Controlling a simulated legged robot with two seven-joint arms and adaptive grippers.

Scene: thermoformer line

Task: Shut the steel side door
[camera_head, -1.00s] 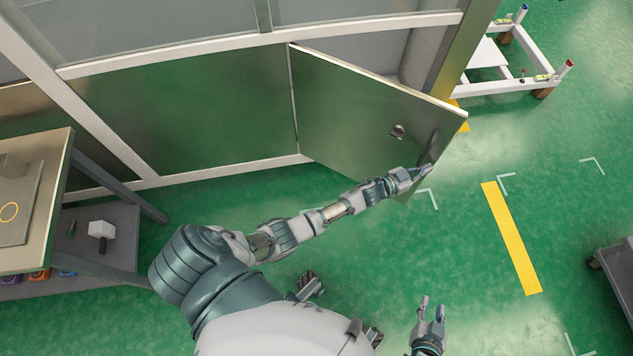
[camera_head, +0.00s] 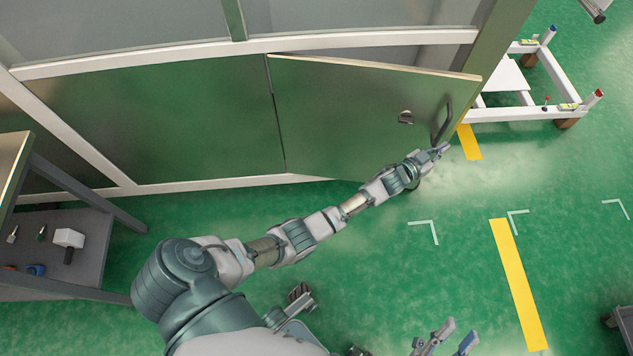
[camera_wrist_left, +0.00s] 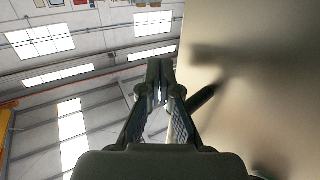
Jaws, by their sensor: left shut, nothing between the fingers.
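The steel side door (camera_head: 345,115) is hinged on its left edge and stands partly open. Its right edge swings out from the cabinet frame, with a dark gap along the top. It has a dark bar handle (camera_head: 445,122) near its free edge and a small latch (camera_head: 405,117). My left gripper (camera_head: 441,150) is shut and empty at the door's lower right, just below the handle. In the left wrist view the shut fingers (camera_wrist_left: 160,75) are beside the door face (camera_wrist_left: 265,70); contact is unclear. My right gripper (camera_head: 445,337) is open and empty at the bottom edge, partly cut off.
The cabinet frame (camera_head: 230,182) continues left of the door. A shelf table (camera_head: 90,250) stands at the left. A white frame stand (camera_head: 520,114) is at the upper right, and a dark cart (camera_head: 625,322) is at the right edge. The green floor before the door is clear.

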